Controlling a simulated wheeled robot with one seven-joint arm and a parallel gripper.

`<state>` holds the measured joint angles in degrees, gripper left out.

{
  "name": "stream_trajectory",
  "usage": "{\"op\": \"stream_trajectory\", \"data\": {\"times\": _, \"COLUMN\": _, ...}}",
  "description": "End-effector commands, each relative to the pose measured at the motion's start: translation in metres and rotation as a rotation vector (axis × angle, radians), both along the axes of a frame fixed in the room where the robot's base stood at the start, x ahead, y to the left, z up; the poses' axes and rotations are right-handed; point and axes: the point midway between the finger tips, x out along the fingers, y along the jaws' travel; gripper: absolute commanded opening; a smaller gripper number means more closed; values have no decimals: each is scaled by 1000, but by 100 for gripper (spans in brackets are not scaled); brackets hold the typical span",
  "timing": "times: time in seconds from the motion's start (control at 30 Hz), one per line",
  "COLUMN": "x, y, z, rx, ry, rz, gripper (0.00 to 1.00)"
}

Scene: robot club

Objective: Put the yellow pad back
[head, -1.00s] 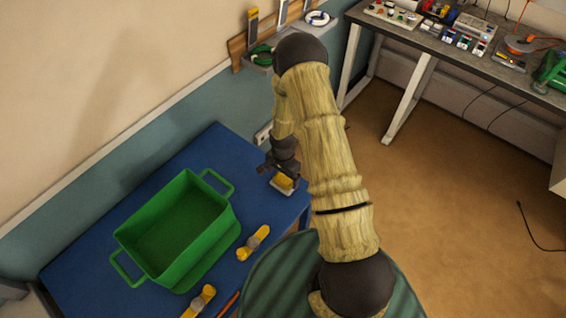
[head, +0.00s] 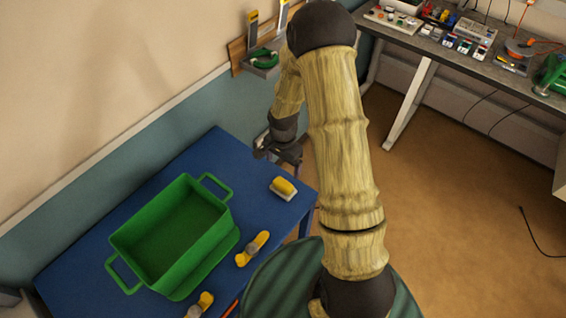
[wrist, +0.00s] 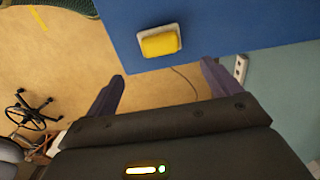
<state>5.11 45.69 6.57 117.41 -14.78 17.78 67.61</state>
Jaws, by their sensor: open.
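The yellow pad (head: 284,186) rests on a small white base on the blue table (head: 190,160), near the table's right edge. In the wrist view the yellow pad (wrist: 159,44) lies ahead of my fingertips, apart from them. My gripper (head: 264,148) is open and empty, behind and above the pad near the table's back right corner. Its two fingers (wrist: 163,85) stand wide apart in the wrist view with nothing between them.
A green crate (head: 222,222) with two handles stands on the table, empty inside. Two yellow-and-grey items (head: 253,249) (head: 200,306) lie at the front. A wall rack (head: 262,62) holds tools. A cluttered workbench (head: 440,50) stands back right.

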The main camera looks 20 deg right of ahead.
Motion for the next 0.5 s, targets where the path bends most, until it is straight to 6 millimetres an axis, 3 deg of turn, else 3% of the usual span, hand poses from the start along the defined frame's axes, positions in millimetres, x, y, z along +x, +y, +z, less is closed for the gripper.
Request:
{"op": "stream_trajectory", "data": {"times": 0.37, "x": 0, "y": 0, "z": 1, "rx": -1, "ry": -2, "rz": 4, "gripper": 89}}
{"op": "stream_trajectory", "data": {"times": 0.5, "x": -4, "y": -1, "z": 19, "rx": -6, "ry": -17, "rz": 61, "gripper": 89}}
